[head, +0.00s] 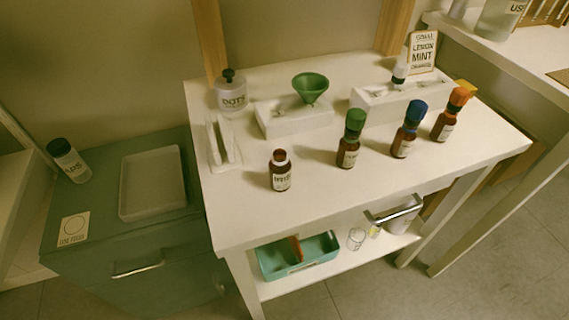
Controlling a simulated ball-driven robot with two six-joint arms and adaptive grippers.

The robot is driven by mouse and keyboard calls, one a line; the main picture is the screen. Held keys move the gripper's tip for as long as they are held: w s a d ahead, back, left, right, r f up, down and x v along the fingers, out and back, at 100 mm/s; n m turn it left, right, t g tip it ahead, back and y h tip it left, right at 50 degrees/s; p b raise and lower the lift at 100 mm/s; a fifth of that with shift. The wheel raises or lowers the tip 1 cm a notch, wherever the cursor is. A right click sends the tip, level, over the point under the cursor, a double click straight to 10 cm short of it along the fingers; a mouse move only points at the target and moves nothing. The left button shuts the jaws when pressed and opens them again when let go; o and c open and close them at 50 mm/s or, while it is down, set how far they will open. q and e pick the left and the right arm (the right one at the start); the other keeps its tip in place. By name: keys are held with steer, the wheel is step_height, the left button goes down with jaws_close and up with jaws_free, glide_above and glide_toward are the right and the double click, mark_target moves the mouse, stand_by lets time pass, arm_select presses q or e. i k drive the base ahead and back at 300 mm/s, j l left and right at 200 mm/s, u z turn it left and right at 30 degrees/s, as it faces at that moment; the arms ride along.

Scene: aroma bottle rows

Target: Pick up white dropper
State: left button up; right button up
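A small white piece with a dark lower end, which looks like the white dropper (400,69), stands upright at the white rack (385,104) at the back right of the white table. An uncapped brown bottle (280,172) stands near the table's front. Brown bottles with green (355,124), blue (414,114) and orange (458,97) tops stand in a row to its right. Neither of my grippers is in view.
A green funnel (310,87) sits on a white holder (293,120). A dark-capped bottle (231,95) and a narrow white tray (217,158) are at the table's left. A teal bin (297,268) is on the lower shelf. The table's front strip is clear.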

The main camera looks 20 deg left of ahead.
mark_target(401, 70)
steer(key=i+l, duration=0.1)
steer(key=i+l+u, duration=0.25)
steer(key=l, duration=0.15)
steer(key=l+u, duration=0.55)
steer(key=l, duration=0.25)
